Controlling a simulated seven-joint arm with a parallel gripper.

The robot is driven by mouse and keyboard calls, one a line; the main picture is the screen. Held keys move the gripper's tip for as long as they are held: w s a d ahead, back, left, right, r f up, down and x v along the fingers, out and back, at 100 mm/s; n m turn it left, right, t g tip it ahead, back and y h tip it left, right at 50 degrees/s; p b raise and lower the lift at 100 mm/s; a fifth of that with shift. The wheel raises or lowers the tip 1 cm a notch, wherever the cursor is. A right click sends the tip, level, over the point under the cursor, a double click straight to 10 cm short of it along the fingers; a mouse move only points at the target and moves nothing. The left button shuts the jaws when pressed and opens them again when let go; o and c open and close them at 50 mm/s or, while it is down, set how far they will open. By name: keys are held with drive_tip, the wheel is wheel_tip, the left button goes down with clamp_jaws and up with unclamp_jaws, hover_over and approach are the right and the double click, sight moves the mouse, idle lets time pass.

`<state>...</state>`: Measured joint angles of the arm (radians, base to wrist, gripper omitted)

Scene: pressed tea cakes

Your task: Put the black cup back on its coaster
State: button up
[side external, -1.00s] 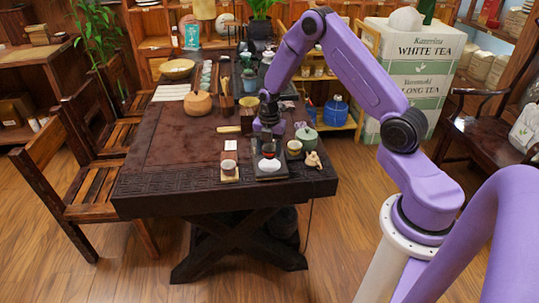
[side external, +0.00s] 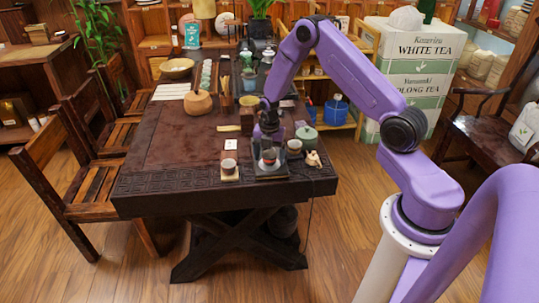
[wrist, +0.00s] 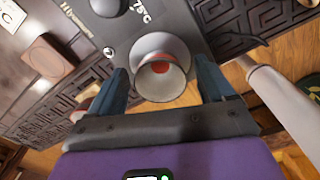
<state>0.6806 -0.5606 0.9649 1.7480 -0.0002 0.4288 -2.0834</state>
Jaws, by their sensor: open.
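My gripper (wrist: 163,88) is open, its two blue fingers standing on either side of a cup (wrist: 160,78), with gaps between. This cup has a pale grey rim and a reddish middle in the wrist view; it also shows, darker, beneath my gripper in the side view (side external: 269,158). It is over a dark slab (side external: 270,172) marked 75°C. Another greyish cup (side external: 229,164) stands on a light wooden coaster (side external: 230,178) left of the slab. I cannot tell which cup counts as black.
A pale cup (side external: 294,146), a green lidded pot (side external: 306,135) and a small figurine (side external: 312,159) stand close to the slab's right. A white card (side external: 230,144) lies to its left. The carved table (side external: 160,165) is clear farther left.

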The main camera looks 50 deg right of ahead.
wheel_tip(320, 180, up, 17)
drive_tip(key=s+a+r+m, duration=0.2)
drive_tip(key=s+a+r, duration=0.1)
drive_tip(key=s+a, duration=0.4)
drive_tip(key=s+a+r+m, duration=0.25)
drive_tip(key=s+a, duration=0.25)
drive_tip(key=a, duration=0.4)
drive_tip(key=s+a+m, duration=0.1)
drive_tip(key=s+m, duration=0.1)
drive_tip(key=s, duration=0.8)
drive_tip(key=s+a+r+m, duration=0.1)
drive_tip(key=s+m, duration=0.2)
drive_tip(key=s, duration=0.7)
drive_tip(key=shift+a+r, duration=0.2)
drive_tip(key=shift+a, duration=0.1)
drive_tip(key=shift+s+d, duration=0.1)
drive_tip(key=shift+s, duration=0.35)
drive_tip(key=shift+w, duration=0.1)
